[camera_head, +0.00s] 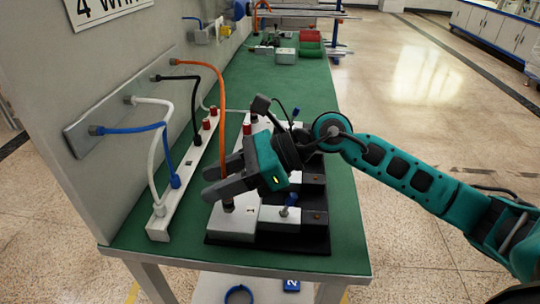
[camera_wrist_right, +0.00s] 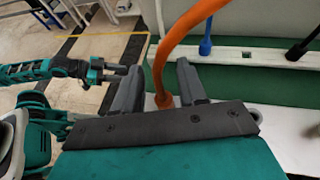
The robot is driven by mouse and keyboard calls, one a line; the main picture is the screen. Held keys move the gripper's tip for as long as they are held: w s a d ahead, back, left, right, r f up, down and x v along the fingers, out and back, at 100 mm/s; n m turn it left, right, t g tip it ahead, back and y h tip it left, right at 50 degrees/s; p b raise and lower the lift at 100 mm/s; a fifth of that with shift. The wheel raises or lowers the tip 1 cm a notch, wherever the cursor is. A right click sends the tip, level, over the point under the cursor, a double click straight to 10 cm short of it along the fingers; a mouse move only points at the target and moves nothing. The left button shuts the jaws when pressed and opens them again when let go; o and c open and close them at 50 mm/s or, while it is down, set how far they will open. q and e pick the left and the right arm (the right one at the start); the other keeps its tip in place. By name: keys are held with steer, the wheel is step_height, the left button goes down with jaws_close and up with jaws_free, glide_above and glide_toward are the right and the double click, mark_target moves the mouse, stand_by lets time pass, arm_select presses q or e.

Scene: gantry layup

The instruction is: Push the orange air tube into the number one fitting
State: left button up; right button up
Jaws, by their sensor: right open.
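The orange air tube (camera_head: 221,110) arches from the wall plate down to a dark fitting (camera_head: 228,205) on the light block at the front of the workpiece. Its lower end meets the fitting; I cannot tell how deeply it sits, and no number is legible there. My right gripper (camera_head: 217,178) is open, with its fingers on either side of the tube just above the fitting. The right wrist view shows the orange tube (camera_wrist_right: 165,75) between the open fingers. My left gripper (camera_wrist_right: 120,72) shows only there, away from the workpiece; its opening is unclear.
A white strip (camera_head: 185,200) beside the wall takes blue, white and black tubes, with red caps farther back. A blue-topped fitting (camera_head: 290,203) stands on the workpiece's right. Red and green bins (camera_head: 310,45) stand far back. The green tabletop (camera_head: 345,235) is clear at front right.

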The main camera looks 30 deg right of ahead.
steer(key=b+v, duration=0.1)
steer(key=v, duration=1.1)
steer(key=shift+b, duration=0.3)
